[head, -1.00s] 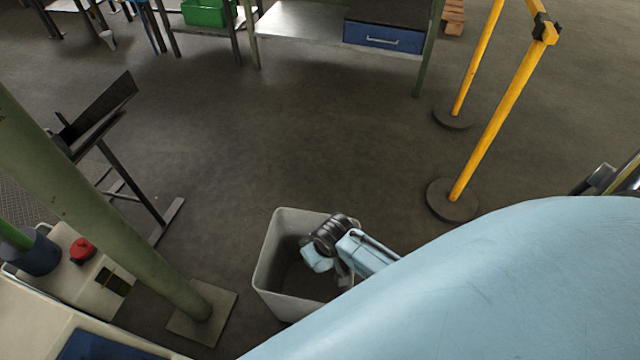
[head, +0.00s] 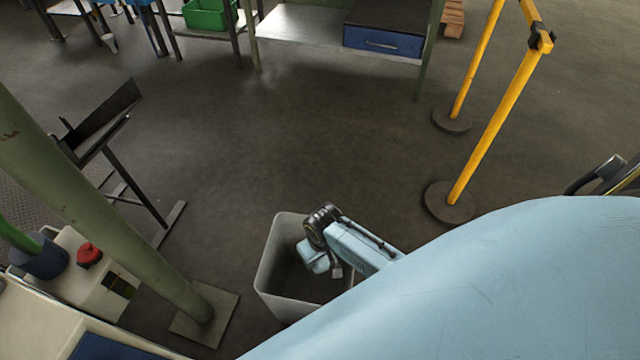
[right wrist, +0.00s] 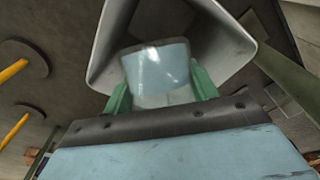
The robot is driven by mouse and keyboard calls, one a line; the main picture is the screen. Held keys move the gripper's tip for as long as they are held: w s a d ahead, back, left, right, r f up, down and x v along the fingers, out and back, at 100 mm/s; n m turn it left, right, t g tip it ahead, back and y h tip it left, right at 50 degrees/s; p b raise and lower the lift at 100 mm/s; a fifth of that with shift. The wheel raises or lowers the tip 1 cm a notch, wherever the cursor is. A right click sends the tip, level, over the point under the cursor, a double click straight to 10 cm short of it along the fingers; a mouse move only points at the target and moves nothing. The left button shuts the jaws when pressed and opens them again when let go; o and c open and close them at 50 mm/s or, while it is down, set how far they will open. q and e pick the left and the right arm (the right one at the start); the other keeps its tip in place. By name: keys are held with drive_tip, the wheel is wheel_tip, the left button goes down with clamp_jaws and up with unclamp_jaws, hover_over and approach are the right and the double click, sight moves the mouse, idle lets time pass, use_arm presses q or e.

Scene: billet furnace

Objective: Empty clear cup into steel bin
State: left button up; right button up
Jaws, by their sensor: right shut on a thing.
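The light grey bin (head: 272,268) stands on the floor at the lower middle of the head view, its mouth facing up. My right arm reaches in from the right, and my right gripper (head: 337,270) is over the bin's mouth. In the right wrist view, the green fingers of my right gripper (right wrist: 162,92) are shut on the clear cup (right wrist: 158,66). The bin's pale wall (right wrist: 222,38) surrounds the cup there. The cup's contents cannot be made out. In the head view the cup is not clearly visible. My left gripper is not in view.
A green post (head: 130,225) stands left of the bin on a square base plate. Yellow barrier posts (head: 495,125) stand at the right on round bases. A dark stand (head: 130,165) is at the left. The floor beyond the bin is clear.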

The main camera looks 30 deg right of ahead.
drive_tip(key=shift+w+r+g+p, duration=0.15)
drive_tip(key=shift+r+g+p, duration=0.2)
drive_tip(key=shift+g, duration=0.15)
drive_tip(key=shift+w+r+g, duration=0.15)
drive_tip(key=shift+g, duration=0.15)
drive_tip(key=shift+r+g, duration=0.2)
drive_tip(key=shift+g, duration=0.2)
drive_tip(key=shift+w+r+g, duration=0.1)
drive_tip(key=shift+g, duration=0.3)
drive_tip(key=shift+r+g, duration=0.1)
drive_tip(key=shift+g, duration=0.4)
drive_tip(key=shift+w+r+g+b, duration=0.2)
drive_tip(key=shift+g+b, duration=0.3)
drive_tip(key=shift+b, duration=0.25)
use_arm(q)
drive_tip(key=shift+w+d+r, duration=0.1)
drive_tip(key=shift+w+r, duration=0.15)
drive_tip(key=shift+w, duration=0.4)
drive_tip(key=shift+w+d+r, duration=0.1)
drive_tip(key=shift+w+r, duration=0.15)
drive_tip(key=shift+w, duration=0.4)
use_arm(e)
drive_tip(key=shift+r+g, duration=0.15)
drive_tip(key=shift+g, duration=0.15)
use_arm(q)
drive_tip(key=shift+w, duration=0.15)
